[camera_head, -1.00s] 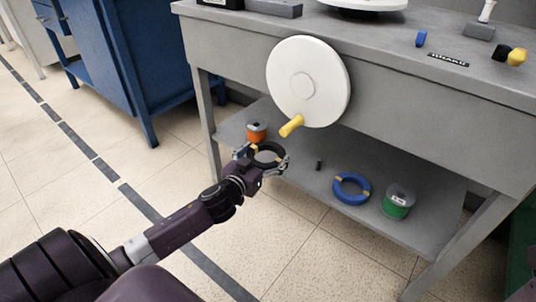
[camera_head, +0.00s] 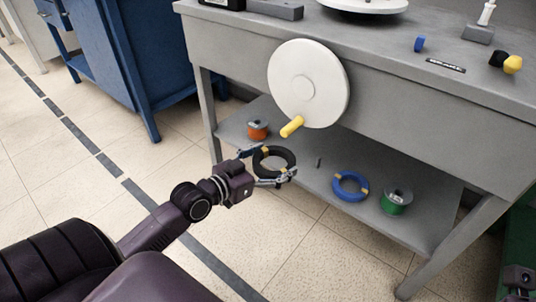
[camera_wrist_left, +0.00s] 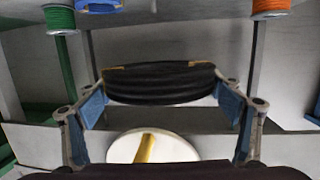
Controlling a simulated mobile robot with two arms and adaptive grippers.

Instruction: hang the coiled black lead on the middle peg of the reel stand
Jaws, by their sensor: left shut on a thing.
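The coiled black lead (camera_head: 274,161) is a thick ring with yellowish ties. My left gripper (camera_head: 272,167) is shut on it, with a finger on either side. It hangs in the air before the bench, below the white disc. In the left wrist view the coil (camera_wrist_left: 160,84) spans the space between the two blue-padded fingers (camera_wrist_left: 162,105). A dark part at the lower right edge looks like my right gripper (camera_head: 519,279); its fingers are unclear. I cannot make out a reel stand with pegs.
A white disc (camera_head: 300,75) with a yellow handle (camera_head: 291,127) sticks out from the grey bench (camera_head: 420,95). The lower shelf (camera_head: 330,215) holds an orange spool (camera_head: 257,131), a blue coil (camera_head: 350,187) and a green spool (camera_head: 396,201). A blue cabinet (camera_head: 110,60) stands left, with open floor before it.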

